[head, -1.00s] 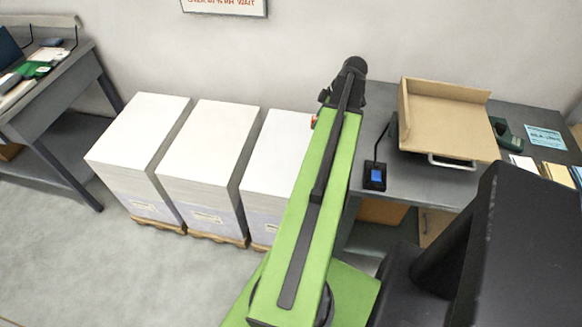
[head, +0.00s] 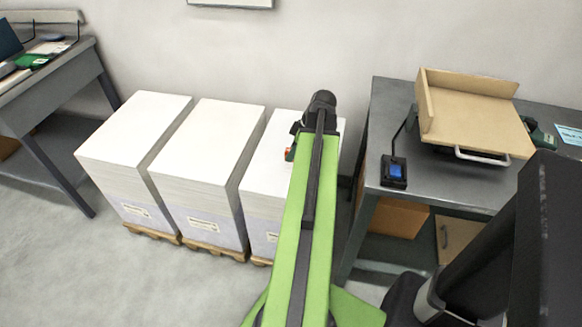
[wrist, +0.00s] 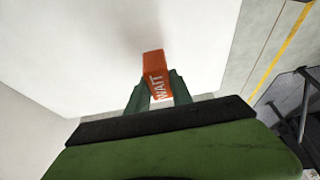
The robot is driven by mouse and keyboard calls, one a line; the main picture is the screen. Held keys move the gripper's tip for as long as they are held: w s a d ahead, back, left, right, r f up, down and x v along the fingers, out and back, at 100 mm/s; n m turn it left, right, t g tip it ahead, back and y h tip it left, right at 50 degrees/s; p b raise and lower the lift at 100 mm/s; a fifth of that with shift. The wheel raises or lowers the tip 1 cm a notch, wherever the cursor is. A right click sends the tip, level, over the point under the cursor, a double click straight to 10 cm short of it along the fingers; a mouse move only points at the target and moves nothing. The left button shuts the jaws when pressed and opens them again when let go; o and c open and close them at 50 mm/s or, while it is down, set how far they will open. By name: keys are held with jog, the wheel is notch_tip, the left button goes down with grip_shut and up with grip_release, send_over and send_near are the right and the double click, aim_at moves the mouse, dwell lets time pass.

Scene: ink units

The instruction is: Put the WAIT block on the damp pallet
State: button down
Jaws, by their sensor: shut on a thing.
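My gripper (wrist: 160,88) is shut on the orange WAIT block (wrist: 153,68), which has white lettering and sticks out beyond the green fingers in the wrist view. A white stack top lies beneath it; the gap cannot be judged. In the head view a small orange bit of the block (head: 288,154) shows beside my gripper (head: 292,150), in front of the right stack (head: 262,165). That stack, the middle stack (head: 215,140) and the left stack (head: 140,130) are white paper on wooden pallets. No visible mark tells which pallet is damp. My arm hides part of the right stack.
Another desk (head: 60,85) stands at the far left. Open floor (head: 60,260) lies in front of the stacks.

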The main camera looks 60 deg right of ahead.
notch_tip(320, 180, down, 4)
jog(key=b, duration=0.4)
jog(key=shift+f, duration=0.2)
jog(key=shift+r, duration=0.2)
jog(key=shift+f, duration=0.15)
jog(key=c, duration=1.1)
grip_release()
jog(key=shift+c, duration=0.2)
jog(key=shift+r+p, duration=0.4)
jog(key=shift+r, duration=0.1)
jog(key=p+v, duration=1)
jog(key=v, duration=0.1)
jog(key=shift+s+r, duration=0.1)
jog(key=shift+r, duration=0.05)
